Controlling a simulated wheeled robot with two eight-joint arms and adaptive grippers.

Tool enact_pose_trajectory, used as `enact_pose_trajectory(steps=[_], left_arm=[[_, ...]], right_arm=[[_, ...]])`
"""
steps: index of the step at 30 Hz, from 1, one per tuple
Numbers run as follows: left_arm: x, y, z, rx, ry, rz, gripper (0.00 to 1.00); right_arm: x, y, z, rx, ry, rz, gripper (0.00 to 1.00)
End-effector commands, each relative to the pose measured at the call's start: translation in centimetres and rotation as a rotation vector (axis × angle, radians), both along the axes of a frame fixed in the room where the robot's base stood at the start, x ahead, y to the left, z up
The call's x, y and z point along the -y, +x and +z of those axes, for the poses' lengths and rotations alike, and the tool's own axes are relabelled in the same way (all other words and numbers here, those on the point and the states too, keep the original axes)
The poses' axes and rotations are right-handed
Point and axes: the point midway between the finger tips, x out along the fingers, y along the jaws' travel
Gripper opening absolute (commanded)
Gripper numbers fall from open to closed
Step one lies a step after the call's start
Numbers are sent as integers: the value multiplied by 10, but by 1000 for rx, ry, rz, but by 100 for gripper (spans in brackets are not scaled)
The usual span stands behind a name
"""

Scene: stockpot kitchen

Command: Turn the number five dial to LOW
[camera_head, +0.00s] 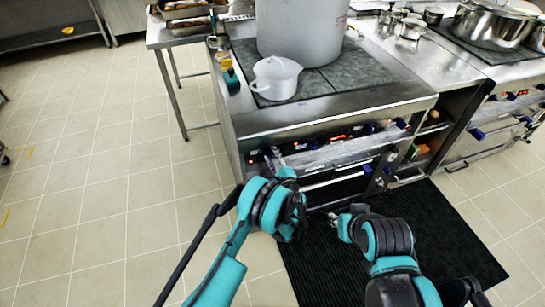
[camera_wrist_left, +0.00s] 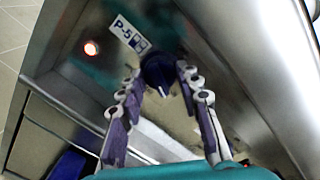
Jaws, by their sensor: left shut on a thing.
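The number five dial (camera_wrist_left: 156,74) is dark blue and sits on the stove's front panel, beside a label reading P-5 (camera_wrist_left: 128,36) in the left wrist view. My left gripper (camera_wrist_left: 158,68) has its two fingers on either side of this dial and is shut on it. In the head view my left gripper (camera_head: 273,158) reaches the left end of the panel, and its arm hides part of the front below. The dial's markings are too blurred to read. My right gripper (camera_head: 336,220) hangs low in front of the stove, away from the panel; its finger opening is unclear.
A red light (camera_wrist_left: 91,48) glows near the label. A large grey stockpot (camera_head: 301,30) and a white pot (camera_head: 275,78) stand on the stove. More stove fronts with dials lie at right. A black mat (camera_head: 440,225) covers the floor; the tiled floor (camera_head: 110,190) at left is clear.

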Motion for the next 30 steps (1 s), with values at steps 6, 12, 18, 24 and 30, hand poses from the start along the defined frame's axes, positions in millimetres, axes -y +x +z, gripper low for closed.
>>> enact_pose_trajectory(steps=[6, 12, 18, 24, 30], left_arm=[[-1, 1, 1, 8, -21, 0, 5], [-1, 1, 1, 8, -21, 0, 5], [-1, 1, 1, 8, -20, 1, 50], [0, 1, 1, 8, -21, 0, 55], [0, 0, 0, 1, -2, 0, 55]], right_arm=[[0, 0, 0, 0, 0, 0, 33], [0, 0, 0, 0, 0, 0, 33], [0, 0, 0, 0, 0, 0, 33], [0, 0, 0, 0, 0, 0, 33], [0, 0, 0, 0, 0, 0, 33]])
